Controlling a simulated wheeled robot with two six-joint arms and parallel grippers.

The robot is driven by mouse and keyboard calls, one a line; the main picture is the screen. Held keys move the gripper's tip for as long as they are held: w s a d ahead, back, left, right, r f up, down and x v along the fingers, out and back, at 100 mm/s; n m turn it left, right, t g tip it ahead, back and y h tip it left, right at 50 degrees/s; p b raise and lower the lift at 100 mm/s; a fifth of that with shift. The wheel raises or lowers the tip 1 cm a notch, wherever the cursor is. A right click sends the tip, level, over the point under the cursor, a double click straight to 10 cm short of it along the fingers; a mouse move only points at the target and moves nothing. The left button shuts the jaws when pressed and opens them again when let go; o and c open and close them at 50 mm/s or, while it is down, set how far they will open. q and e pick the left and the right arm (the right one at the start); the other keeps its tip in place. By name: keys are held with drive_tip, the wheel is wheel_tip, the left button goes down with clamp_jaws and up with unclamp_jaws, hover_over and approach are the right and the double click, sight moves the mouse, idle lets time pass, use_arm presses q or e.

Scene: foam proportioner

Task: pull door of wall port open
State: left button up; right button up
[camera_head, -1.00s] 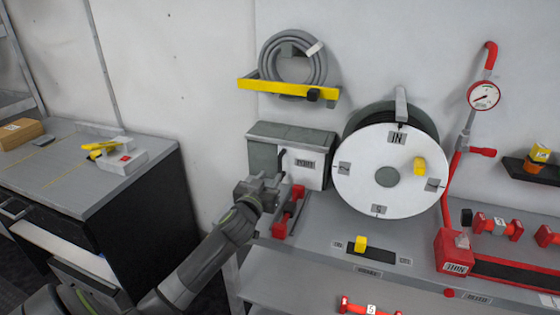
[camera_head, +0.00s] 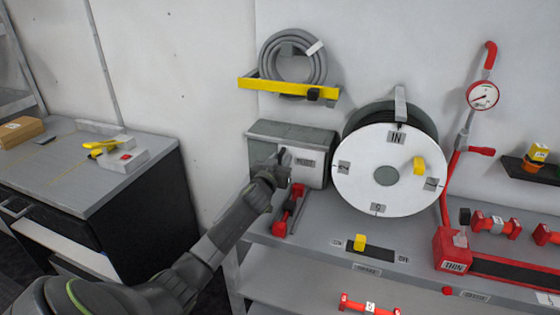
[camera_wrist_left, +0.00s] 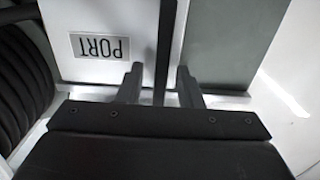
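The wall port (camera_head: 262,139) is a grey box on the wall above the bench. Its white door (camera_head: 312,170) carries a PORT label and looks closed. A dark upright handle (camera_head: 283,155) runs along the door's left part. My left gripper (camera_head: 277,166) is in front of the handle and hides its lower part. In the left wrist view, my left gripper (camera_wrist_left: 160,84) is open, with the handle (camera_wrist_left: 166,38) between its fingers and a gap on both sides. The PORT label (camera_wrist_left: 99,46) appears upside down there. My right gripper is not in view.
A large white reel (camera_head: 386,185) marked IN stands right beside the port. A red fitting (camera_head: 290,210) lies on the bench just below my gripper. A yellow bracket (camera_head: 290,90) with a coiled hose is above. The wall left of the port is bare.

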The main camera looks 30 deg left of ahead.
use_arm(q)
clamp_jaws()
drive_tip(key=a, duration=0.3)
drive_tip(key=s+a+b, duration=0.1)
drive_tip(key=a, duration=0.3)
drive_tip(key=s+a, duration=0.1)
drive_tip(key=a, duration=0.2)
drive_tip(key=shift+s+a+b, duration=0.2)
drive_tip(key=shift+s+b, duration=0.05)
drive_tip(key=shift+b, duration=0.1)
drive_tip(key=shift+c, duration=0.3)
unclamp_jaws()
drive_tip(key=shift+o, duration=0.3)
